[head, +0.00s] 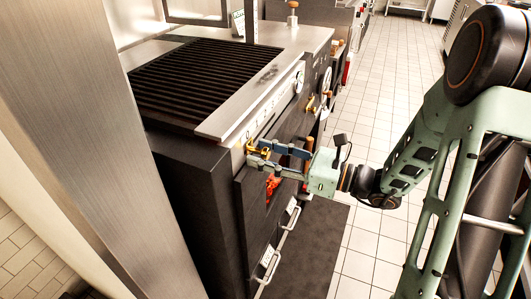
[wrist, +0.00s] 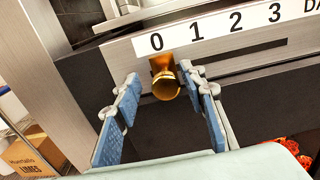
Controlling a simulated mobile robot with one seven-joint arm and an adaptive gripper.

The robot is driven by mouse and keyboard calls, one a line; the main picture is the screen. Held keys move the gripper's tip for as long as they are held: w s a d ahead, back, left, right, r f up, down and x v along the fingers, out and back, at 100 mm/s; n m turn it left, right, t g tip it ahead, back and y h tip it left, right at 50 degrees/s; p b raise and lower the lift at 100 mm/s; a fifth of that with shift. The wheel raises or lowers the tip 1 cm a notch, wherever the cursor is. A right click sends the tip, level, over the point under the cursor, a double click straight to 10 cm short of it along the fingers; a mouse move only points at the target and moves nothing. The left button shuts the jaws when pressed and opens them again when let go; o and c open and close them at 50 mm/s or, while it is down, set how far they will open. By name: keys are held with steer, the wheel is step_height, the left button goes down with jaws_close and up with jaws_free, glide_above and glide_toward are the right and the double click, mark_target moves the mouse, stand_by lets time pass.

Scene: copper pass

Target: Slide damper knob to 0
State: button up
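The brass damper knob (wrist: 167,86) sticks out from a dark slot on the grill front, under the white number strip (wrist: 216,31). Its base lines up with or lies very near the 0 mark; the 1 is farther right. My gripper (wrist: 160,78) has its blue-padded fingers apart, one on each side of the knob. The right fingertip is close to the knob; whether it touches I cannot tell. A wider gap shows at the left finger. In the head view my gripper (head: 257,152) reaches the grill's front panel, and its fingers partly cover the brass parts there.
The charcoal grill (head: 205,77) has a steel front ledge. Orange glow (head: 272,185) shows in an opening below the slot. Drawer handles (head: 268,266) stick out lower down. A steel post (head: 100,150) stands at left. Tiled floor (head: 385,120) is clear along the aisle.

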steer(key=v, duration=1.2)
steer(key=shift+r, duration=0.1)
